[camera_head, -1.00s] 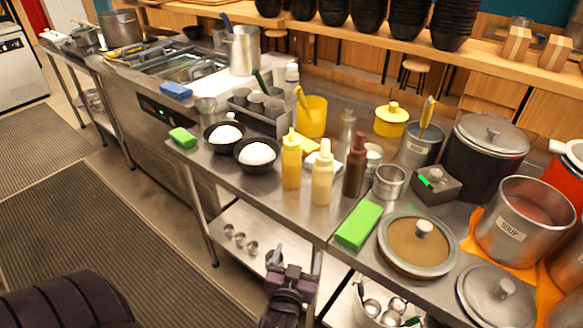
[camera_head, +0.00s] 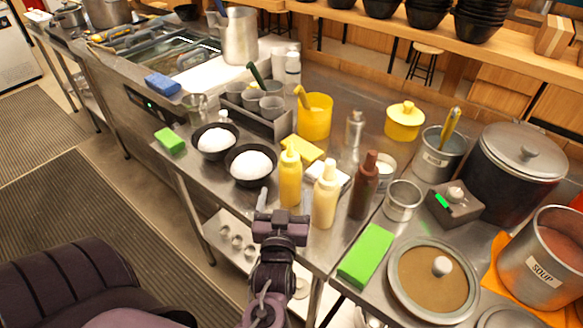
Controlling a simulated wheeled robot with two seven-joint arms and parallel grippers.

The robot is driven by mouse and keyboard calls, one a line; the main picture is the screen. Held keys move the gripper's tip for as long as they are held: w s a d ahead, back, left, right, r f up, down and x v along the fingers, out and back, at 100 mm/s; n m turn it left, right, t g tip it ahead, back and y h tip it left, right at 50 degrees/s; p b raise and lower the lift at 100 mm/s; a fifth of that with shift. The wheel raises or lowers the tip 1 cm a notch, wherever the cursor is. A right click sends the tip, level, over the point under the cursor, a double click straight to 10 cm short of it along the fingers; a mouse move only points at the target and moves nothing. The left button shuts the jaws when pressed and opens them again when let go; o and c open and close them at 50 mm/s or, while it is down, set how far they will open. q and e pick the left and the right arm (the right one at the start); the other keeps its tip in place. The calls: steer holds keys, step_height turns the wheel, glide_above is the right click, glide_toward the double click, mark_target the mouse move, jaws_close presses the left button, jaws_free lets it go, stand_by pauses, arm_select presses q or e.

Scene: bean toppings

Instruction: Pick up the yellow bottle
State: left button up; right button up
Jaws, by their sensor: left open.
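The yellow bottle (camera_head: 290,180) stands upright on the steel counter, right of a black bowl of rice (camera_head: 251,167). A cream bottle (camera_head: 325,196) and a brown bottle (camera_head: 364,186) stand to its right. My left gripper (camera_head: 279,218) is open and empty at the counter's front edge, just in front of and below the yellow bottle, apart from it as far as I can tell. My right gripper is not in view.
A second rice bowl (camera_head: 214,142) stands farther left. A yellow sponge (camera_head: 302,148) and a yellow container (camera_head: 314,117) are behind the bottle. The floor mat (camera_head: 95,205) is clear.

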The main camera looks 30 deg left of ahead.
mark_target(288, 179)
arm_select(q)
steer(key=x, duration=0.1)
steer(key=p+x, duration=0.1)
steer(key=x, duration=0.2)
steer(key=shift+w+a+r, duration=0.2)
steer(key=shift+w+r, duration=0.15)
steer(key=shift+w+a+f, duration=0.15)
steer(key=shift+w, duration=0.15)
steer(key=shift+w+a+p, duration=0.15)
steer(key=shift+w+p, duration=0.15)
steer(key=shift+p, duration=0.05)
steer(key=p+x, duration=0.1)
steer(key=x, duration=0.3)
steer(key=shift+w+p, duration=0.25)
steer(key=shift+p, duration=0.05)
steer(key=shift+w+a+f, duration=0.1)
steer(key=shift+w+f, duration=0.05)
steer(key=shift+w, duration=0.1)
steer(key=shift+s, duration=0.1)
steer(key=shift+c, duration=0.4)
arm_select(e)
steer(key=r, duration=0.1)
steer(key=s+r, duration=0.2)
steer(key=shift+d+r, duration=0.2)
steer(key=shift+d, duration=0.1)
